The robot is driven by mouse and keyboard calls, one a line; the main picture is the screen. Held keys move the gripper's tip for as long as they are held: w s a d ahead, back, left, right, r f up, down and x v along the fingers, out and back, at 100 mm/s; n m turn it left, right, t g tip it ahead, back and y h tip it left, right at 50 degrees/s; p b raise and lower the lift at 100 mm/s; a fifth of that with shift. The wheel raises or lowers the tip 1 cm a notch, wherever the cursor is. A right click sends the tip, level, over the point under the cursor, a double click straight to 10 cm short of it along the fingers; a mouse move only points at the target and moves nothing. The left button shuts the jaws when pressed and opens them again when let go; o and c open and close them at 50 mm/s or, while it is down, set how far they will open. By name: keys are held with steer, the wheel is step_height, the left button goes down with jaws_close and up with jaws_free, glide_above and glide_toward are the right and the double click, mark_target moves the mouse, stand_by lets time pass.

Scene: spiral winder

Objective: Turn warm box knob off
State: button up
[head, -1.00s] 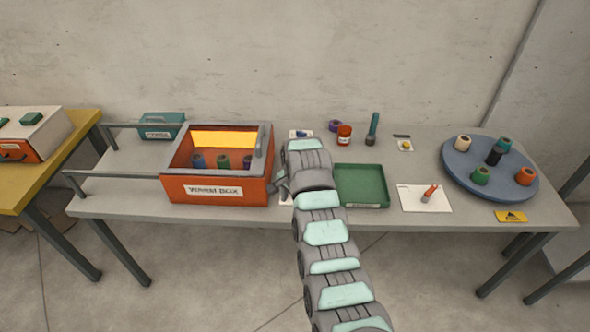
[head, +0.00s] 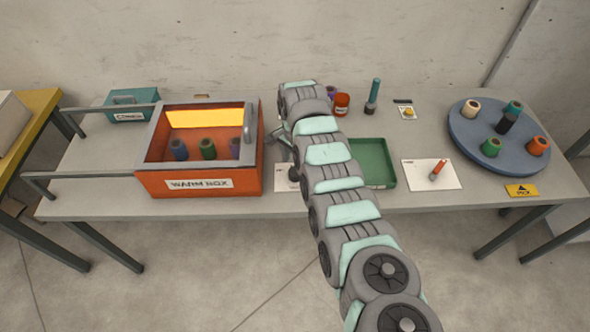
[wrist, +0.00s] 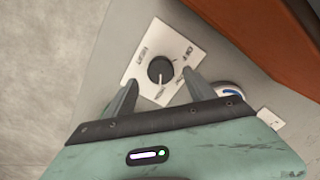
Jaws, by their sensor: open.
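The black warm box knob (wrist: 160,69) sits on a white dial plate (wrist: 144,52) in the wrist view. OFF is printed at its right, and other blurred words stand at upper left and below. A small pale mark shows on the knob's lower side, away from OFF; its exact setting is unclear. My gripper (wrist: 161,77) is open, with one finger on each side of the knob, and I cannot tell whether they touch it.
The warm box is open on top and holds several spools. A green tray (head: 386,178) lies right of my arm. Farther right are a white card (head: 448,181) with a small tool and a round blue turntable (head: 470,141) bearing spools. A teal box (head: 128,117) stands behind left.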

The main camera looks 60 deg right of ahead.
mark_target(295, 172)
steer(key=shift+f+b, duration=0.7)
steer(key=shift+f, duration=1.25)
steer(key=shift+c, duration=0.4)
steer(key=c, duration=1.3)
